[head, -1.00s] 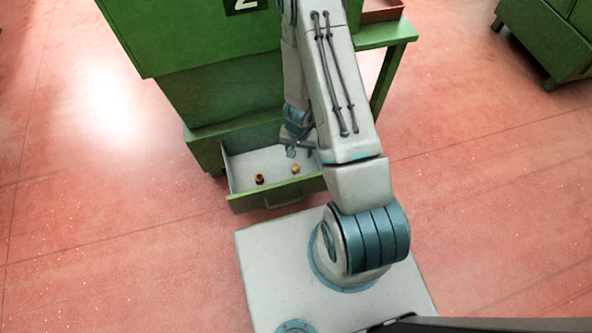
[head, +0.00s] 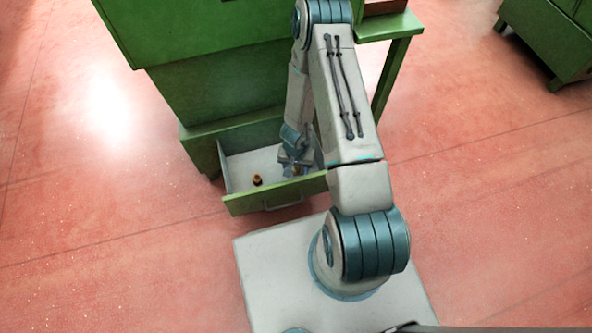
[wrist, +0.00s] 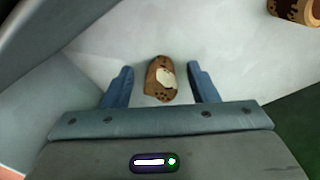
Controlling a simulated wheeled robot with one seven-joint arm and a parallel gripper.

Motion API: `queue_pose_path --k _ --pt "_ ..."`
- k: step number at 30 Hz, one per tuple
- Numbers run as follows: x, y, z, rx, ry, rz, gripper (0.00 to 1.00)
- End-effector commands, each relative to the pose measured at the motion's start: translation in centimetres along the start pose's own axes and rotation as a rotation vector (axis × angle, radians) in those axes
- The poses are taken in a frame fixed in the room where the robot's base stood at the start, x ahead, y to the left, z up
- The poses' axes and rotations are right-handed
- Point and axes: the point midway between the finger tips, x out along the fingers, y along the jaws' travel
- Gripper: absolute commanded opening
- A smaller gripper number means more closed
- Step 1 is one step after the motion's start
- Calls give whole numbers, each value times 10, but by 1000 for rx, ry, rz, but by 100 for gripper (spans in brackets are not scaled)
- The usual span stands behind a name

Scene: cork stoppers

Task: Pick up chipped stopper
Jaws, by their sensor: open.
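The chipped stopper (wrist: 161,80) is a brown cork piece with dark specks and a pale chipped patch. It lies on the pale drawer floor in the wrist view. My gripper (wrist: 160,84) is open, with one blue finger on each side of the stopper, and a gap shows on both sides. In the head view my gripper (head: 297,168) is down inside the open drawer and mostly covers this stopper (head: 296,171).
A second cork (head: 257,180) stands to the left in the drawer; it shows at the top right of the wrist view (wrist: 294,9). The drawer (head: 235,207) has a green front and pale walls close around my gripper. A green cabinet (head: 215,90) rises behind it.

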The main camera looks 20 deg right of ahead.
Motion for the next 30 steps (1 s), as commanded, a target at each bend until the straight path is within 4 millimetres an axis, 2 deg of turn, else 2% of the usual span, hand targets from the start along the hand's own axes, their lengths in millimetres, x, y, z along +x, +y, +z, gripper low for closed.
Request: queue_pose_path --k 3,4,9,17,20,30 --pt "-1 0 0 0 0 0 53" --pt "-1 0 0 0 0 0 51" --pt "-2 0 0 0 0 0 6" --pt "-2 0 0 0 0 0 6" --pt "-10 0 0 -1 1 0 6" --pt "-76 0 -1 -3 2 0 6"
